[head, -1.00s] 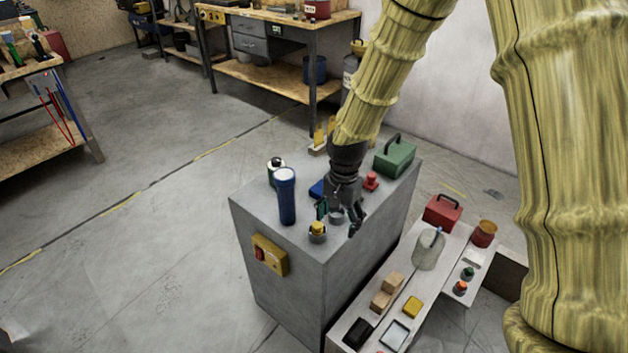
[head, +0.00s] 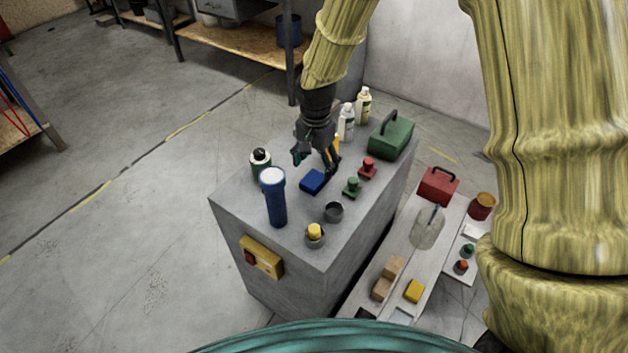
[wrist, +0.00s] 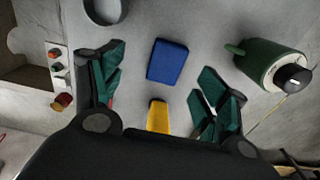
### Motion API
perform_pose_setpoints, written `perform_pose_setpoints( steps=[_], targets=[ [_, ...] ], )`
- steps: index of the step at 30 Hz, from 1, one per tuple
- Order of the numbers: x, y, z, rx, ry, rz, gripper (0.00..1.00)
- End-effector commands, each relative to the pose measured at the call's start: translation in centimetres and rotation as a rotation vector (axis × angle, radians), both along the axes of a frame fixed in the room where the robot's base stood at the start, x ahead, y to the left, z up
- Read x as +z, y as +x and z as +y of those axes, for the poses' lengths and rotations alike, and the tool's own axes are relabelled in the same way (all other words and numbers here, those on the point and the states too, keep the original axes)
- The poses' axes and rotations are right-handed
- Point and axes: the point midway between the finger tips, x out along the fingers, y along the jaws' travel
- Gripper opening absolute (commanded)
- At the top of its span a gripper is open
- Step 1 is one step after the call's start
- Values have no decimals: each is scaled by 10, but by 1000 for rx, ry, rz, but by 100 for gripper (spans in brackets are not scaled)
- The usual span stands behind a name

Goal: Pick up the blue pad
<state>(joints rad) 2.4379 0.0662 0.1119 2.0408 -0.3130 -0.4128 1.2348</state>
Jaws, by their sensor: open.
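The blue pad (head: 313,181) is a small flat block lying on top of the grey cabinet (head: 230,205). In the wrist view the blue pad (wrist: 167,62) lies ahead of the fingers, centred between them and apart from both. My gripper (head: 317,163) is over the cabinet top, just above and behind the pad in the head view. Its dark green fingers are spread wide with nothing held; in the wrist view the gripper (wrist: 160,100) also shows open. A yellow object (wrist: 158,116) lies between the fingers, nearer the palm.
Green (head: 352,187) and red (head: 367,168) small pieces stand to the right. A grey ring-like cup (head: 333,211) is in front. A green box (head: 391,136) and white bottles (head: 347,121) stand behind.

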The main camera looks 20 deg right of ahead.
Motion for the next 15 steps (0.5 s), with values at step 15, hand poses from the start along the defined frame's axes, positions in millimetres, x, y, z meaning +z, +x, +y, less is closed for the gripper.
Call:
perform_pose_setpoints(
  steps=[15],
  targets=[
    [-42, 14, -3, -3, 1, 11, 74]
  ],
)
